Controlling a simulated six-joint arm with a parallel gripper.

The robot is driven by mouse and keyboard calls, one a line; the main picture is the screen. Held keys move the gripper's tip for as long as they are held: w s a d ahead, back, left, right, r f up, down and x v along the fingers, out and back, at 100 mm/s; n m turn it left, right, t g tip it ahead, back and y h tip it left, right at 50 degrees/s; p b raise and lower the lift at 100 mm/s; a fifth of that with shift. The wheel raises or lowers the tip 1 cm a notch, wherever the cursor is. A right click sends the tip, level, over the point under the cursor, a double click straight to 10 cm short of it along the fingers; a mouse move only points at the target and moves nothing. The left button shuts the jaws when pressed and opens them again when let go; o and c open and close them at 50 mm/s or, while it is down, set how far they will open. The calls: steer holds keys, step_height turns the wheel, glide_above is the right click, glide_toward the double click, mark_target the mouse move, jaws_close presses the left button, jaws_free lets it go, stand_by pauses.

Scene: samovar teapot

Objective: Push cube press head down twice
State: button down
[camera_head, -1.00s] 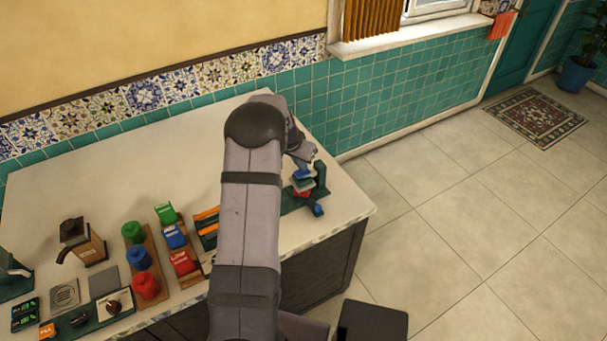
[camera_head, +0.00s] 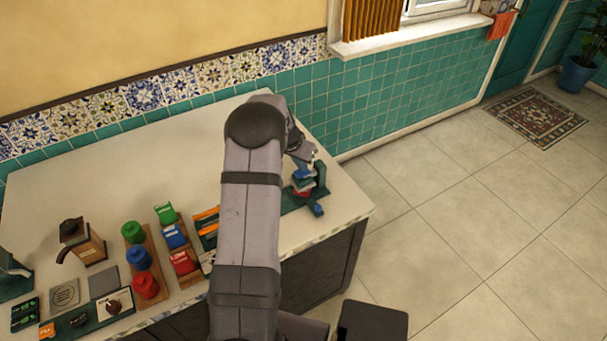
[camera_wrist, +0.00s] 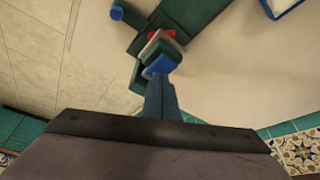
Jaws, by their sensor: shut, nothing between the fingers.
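The cube press (camera_head: 320,180) is dark green and stands near the right end of the counter. Its press head (camera_head: 302,174) has a blue top; a grey plate and a red part show below it. In the wrist view, the press head (camera_wrist: 163,63) sits right at the fingertips, with the red part (camera_wrist: 160,34) partly hidden under it. My gripper (camera_head: 304,158) is shut and empty, pointing down over the press head. It also shows in the wrist view (camera_wrist: 158,78). I cannot tell whether the tips touch the blue top.
A small blue knob (camera_head: 317,209) sticks out at the press's front. Red, blue and green items on wooden trays (camera_head: 189,265) stand left of my arm. A wooden grinder (camera_head: 85,245) and small panels lie farther left. The counter (camera_head: 345,212) is bare around its right corner.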

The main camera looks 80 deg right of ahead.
steer(key=shift+f, duration=0.15)
steer(key=shift+f+b, duration=0.8)
steer(key=shift+r, duration=0.1)
steer(key=shift+r+p, duration=0.75)
steer(key=shift+r, duration=0.75)
steer(key=shift+f+b, duration=0.3)
